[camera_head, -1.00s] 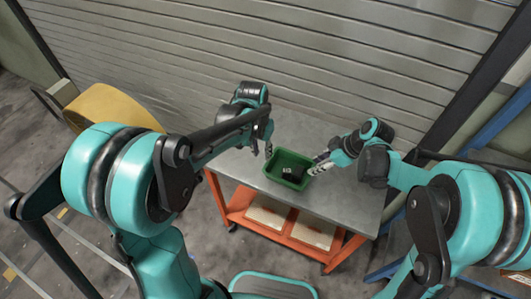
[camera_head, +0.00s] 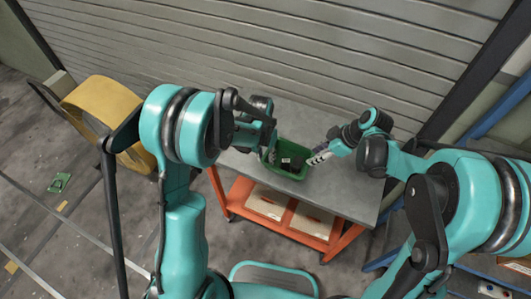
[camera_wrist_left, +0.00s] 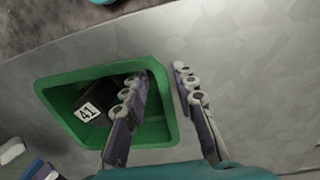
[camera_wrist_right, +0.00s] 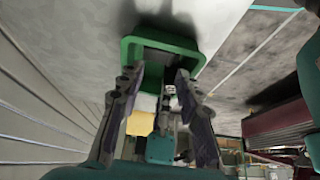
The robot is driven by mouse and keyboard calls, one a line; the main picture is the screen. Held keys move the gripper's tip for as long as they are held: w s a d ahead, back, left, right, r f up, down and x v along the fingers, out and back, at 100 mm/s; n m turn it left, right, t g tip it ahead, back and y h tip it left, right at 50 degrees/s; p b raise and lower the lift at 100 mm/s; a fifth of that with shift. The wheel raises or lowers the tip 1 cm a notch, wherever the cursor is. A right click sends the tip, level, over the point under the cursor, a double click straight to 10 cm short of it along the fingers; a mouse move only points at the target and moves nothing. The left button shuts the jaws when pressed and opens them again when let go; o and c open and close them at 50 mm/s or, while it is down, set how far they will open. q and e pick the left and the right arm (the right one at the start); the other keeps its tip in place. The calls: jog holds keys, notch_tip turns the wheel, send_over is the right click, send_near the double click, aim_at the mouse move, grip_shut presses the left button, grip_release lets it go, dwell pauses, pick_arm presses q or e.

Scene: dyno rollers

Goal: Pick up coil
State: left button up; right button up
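A dark block with a white label reading 41, apparently the coil (camera_wrist_left: 92,107), lies inside a green bin (camera_wrist_left: 60,128) on the grey table. In the head view the coil (camera_head: 289,162) sits in the bin (camera_head: 297,176), partly shaded. My left gripper (camera_wrist_left: 163,72) is open at the bin's side wall, one finger over the bin and the other outside it. Whether it touches the rim is unclear. In the head view it is largely hidden by its arm. My right gripper (camera_wrist_right: 156,77) is open and empty; its fingers (camera_head: 316,158) point at the bin's right side.
The table (camera_head: 340,190) is a cart with an orange lower shelf holding boxes (camera_head: 312,221). The tabletop right of the bin is clear. A shutter wall (camera_head: 280,50) stands behind. A yellow curved object (camera_head: 102,102) stands at the left, and a small green item (camera_head: 60,182) lies on the floor.

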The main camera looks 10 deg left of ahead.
pick_arm(q)
grip_shut()
pick_arm(e)
jog(key=o, duration=0.8)
jog(key=shift+a, duration=0.2)
jog(key=a+h, duration=0.1)
jog(key=a+g+h, duration=0.1)
jog(key=a+h, duration=0.1)
jog(key=a, duration=0.1)
jog(key=shift+w+r+n+g, duration=0.25)
jog(key=shift+w+n+g, duration=0.05)
jog(key=shift+w+g, duration=0.1)
jog(key=a+r+h, duration=0.3)
jog(key=h, duration=0.1)
send_over(297, 163)
jog(key=a, duration=0.1)
notch_tip(297, 163, down, 6)
jog(key=shift+a, duration=0.1)
jog(key=shift+d+f, duration=0.2)
jog(key=shift+f, duration=0.7)
jog(key=shift+d+f, duration=0.2)
jog(key=shift+f, duration=0.7)
jog(key=shift+d+f, duration=0.2)
jog(key=shift+f, duration=0.7)
